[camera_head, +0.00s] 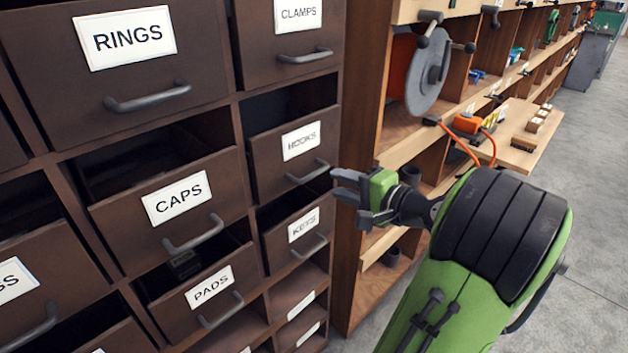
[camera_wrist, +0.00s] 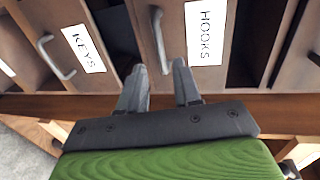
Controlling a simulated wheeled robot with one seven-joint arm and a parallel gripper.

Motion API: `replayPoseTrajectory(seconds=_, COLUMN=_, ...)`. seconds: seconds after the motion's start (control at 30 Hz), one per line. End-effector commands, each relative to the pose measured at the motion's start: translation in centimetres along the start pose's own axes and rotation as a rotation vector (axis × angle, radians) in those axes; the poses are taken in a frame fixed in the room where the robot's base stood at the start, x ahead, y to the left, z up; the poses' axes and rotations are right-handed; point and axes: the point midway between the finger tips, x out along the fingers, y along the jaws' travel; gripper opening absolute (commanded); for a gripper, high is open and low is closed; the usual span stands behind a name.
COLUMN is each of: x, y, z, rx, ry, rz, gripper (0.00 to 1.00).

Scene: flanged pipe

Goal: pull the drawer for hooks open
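The hooks drawer (camera_head: 275,158) has a dark brown front with a white HOOKS label (camera_head: 301,141) and a grey bar handle (camera_head: 308,174). Its front stands out from the cabinet, with a dark opening visible above it. In the wrist view its label (camera_wrist: 206,32) and handle (camera_wrist: 159,40) are close ahead. My gripper (camera_head: 336,185) is right of the handle in the head view. In the wrist view its two grey fingers (camera_wrist: 160,66) are apart, with the handle's near end at the gap between their tips. Whether they touch the handle cannot be told.
The keys drawer (camera_head: 275,240), below, also stands out, with its handle (camera_head: 311,247) near my gripper. The caps drawer (camera_head: 130,215) and pads drawer (camera_head: 172,315) are open to the left. A wooden shelf unit (camera_head: 357,140) stands close right. Grey floor (camera_head: 590,150) is free at right.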

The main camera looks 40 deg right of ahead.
Motion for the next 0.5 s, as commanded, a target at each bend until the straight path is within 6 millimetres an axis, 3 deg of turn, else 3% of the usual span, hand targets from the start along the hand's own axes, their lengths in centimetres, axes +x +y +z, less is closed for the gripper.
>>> replayPoseTrajectory(seconds=0.1, x=3.1, y=0.1, z=0.1, rx=-0.002, ry=-0.005, rz=0.0, gripper=0.33)
replayPoseTrajectory(seconds=0.3, x=7.2, y=0.1, z=0.1, rx=-0.001, ry=-0.003, rz=0.001, gripper=0.33)
replayPoseTrajectory(seconds=0.5, x=8.7, y=0.0, z=0.0, rx=-0.001, ry=0.0, rz=0.0, gripper=0.33)
